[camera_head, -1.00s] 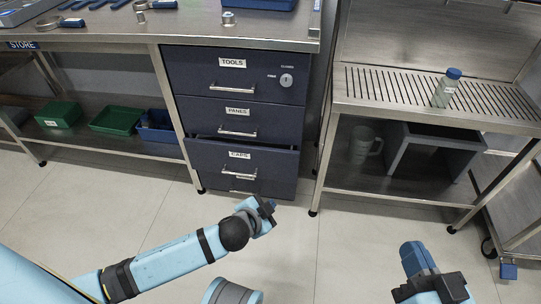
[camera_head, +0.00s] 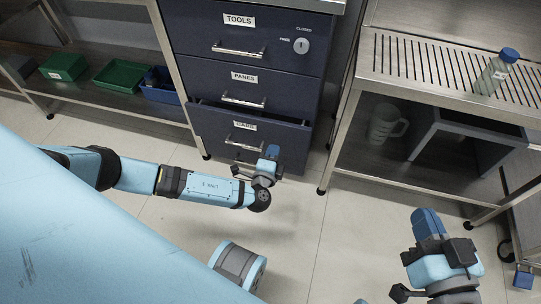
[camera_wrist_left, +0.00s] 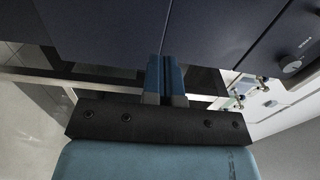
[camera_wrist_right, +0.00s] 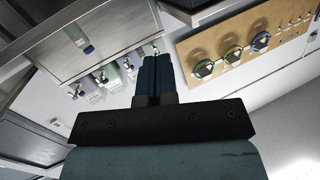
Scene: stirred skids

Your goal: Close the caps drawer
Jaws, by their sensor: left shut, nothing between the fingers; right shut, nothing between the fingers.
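The caps drawer (camera_head: 215,127) is the lowest of the dark blue drawers in the head view. It stands out a little from the cabinet, with a dark gap along its top edge. Its bar handle (camera_head: 243,146) is partly visible. My left gripper (camera_head: 271,153) is shut and empty, in front of the drawer's lower right part; I cannot tell whether it touches. In the left wrist view its closed fingers (camera_wrist_left: 167,75) point at dark blue panels. My right gripper (camera_head: 426,222) is shut and empty over the floor at the lower right; its fingers also show in the right wrist view (camera_wrist_right: 155,75).
The tools drawer (camera_head: 200,34) and panes drawer (camera_head: 200,80) above are shut. A steel bench (camera_head: 420,95) with a capped bottle (camera_head: 492,74) stands to the right. Green and blue bins (camera_head: 66,67) sit on the left shelf. The floor before the cabinet is open.

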